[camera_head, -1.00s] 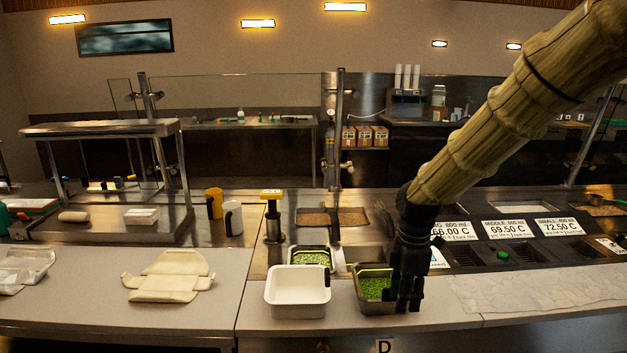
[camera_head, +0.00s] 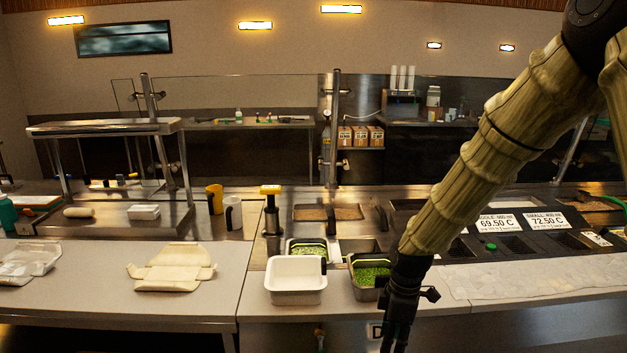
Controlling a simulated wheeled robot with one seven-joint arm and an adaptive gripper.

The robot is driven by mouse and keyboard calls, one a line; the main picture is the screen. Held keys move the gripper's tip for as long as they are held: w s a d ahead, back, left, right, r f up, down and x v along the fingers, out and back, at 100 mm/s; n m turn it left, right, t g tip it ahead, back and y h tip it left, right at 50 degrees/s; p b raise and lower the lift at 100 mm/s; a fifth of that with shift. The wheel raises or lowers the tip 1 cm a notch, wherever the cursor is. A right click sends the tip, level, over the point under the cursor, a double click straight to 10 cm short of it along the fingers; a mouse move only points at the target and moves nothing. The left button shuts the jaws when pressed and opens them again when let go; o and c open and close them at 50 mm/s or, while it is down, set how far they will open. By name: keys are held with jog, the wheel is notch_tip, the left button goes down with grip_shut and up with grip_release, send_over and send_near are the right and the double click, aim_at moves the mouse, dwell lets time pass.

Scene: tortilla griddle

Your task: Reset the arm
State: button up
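My gripper (camera_head: 396,335) hangs pointing down at the front edge of the counter, just right of and in front of a metal container with green contents (camera_head: 371,275). The fingers show dark and narrow against the dark counter front. I cannot tell whether they are parted or hold anything. My arm comes in from the upper right, covered in a tan ribbed sleeve, and hides part of the counter behind it.
A white container (camera_head: 296,290) stands left of the green one, with another green-filled container (camera_head: 308,246) behind it. An unfolded tan box (camera_head: 171,268) lies on the left counter (camera_head: 90,305).

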jog(key=s+f+m, duration=0.4)
jog(key=s+f, duration=0.2)
jog(key=f, duration=0.5)
jog(key=s+f+m, duration=0.4)
jog(key=s+f, duration=0.3)
jog(key=f, duration=0.4)
jog(key=s+d+f+m, duration=0.2)
jog(key=s+f+m, duration=0.2)
jog(key=s, duration=0.6)
jog(key=s+d+f+m, duration=0.2)
jog(key=s+f+m, duration=0.2)
jog(key=s+f, duration=0.3)
jog(key=s, duration=0.4)
jog(key=shift+d+h, duration=0.3)
jog(key=shift+d, duration=0.05)
jog(key=shift+o, duration=0.4)
